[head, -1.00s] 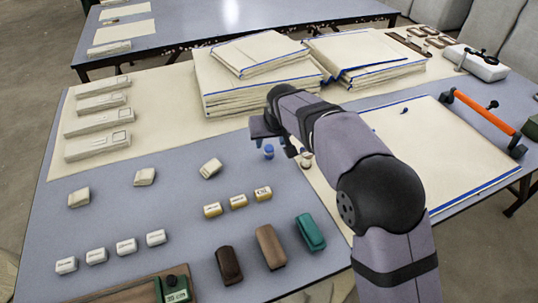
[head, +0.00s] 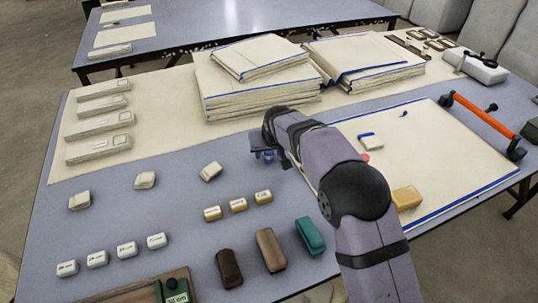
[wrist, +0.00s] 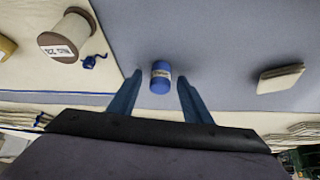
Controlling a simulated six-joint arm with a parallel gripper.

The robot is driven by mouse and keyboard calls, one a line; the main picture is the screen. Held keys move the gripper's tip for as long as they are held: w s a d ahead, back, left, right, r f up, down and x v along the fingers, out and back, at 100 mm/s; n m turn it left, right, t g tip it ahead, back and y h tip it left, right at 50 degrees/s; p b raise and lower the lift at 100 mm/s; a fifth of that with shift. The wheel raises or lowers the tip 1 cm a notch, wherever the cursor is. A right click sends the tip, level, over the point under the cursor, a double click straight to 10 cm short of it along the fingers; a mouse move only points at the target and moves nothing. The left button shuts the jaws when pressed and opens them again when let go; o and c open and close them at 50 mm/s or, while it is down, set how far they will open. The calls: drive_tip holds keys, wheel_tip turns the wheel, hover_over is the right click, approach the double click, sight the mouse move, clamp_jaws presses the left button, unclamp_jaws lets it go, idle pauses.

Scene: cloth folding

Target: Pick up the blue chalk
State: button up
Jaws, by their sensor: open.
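The blue chalk (wrist: 160,78) is a short blue cylinder with a pale printed band. In the wrist view it stands out against the grey-blue tabletop, between the two fingertips. My gripper (wrist: 159,76) is open, with one dark blue finger on each side of the chalk and a visible gap on both sides. In the head view my gripper (head: 264,154) is low over the table just left of the cloth edge. A bit of blue shows there, but the fingers and chalk are hard to tell apart.
A thread spool (wrist: 66,35) lies near my gripper in the wrist view. A pale block (wrist: 280,78) sits on the other side. The head view shows stacked cloth (head: 255,85) behind, small labelled blocks (head: 238,205) in front, and a cloth sheet (head: 455,165) at right.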

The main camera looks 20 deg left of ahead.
clamp_jaws()
drive_tip(key=shift+r, duration=0.1)
wheel_tip(320, 180, up, 10)
drive_tip(key=shift+f+p, duration=0.1)
drive_tip(key=shift+p, duration=0.2)
idle(0.4)
